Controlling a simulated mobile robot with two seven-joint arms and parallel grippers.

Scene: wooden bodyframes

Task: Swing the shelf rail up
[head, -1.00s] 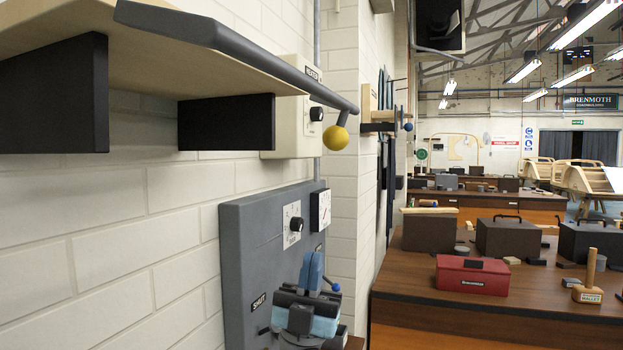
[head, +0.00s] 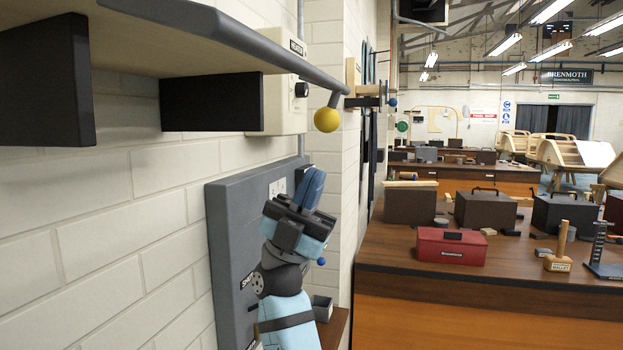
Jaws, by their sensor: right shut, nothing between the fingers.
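The shelf rail (head: 262,47) is a grey bar along the front edge of the pale wall shelf (head: 130,45). A short stub with a yellow ball (head: 326,120) hangs down from near its far end. My right gripper (head: 312,184) is shut and empty, pointing up in front of the grey wall panel. It shows below the yellow ball and apart from it. The blue fingers and the dark gripper body hide part of the panel. My left gripper is not in view.
Two black brackets (head: 211,103) stand under the shelf. The grey panel (head: 228,225) and a pale heater box (head: 284,121) are on the white brick wall. A brown workbench (head: 400,275) with a red toolbox (head: 451,246) stands to the right.

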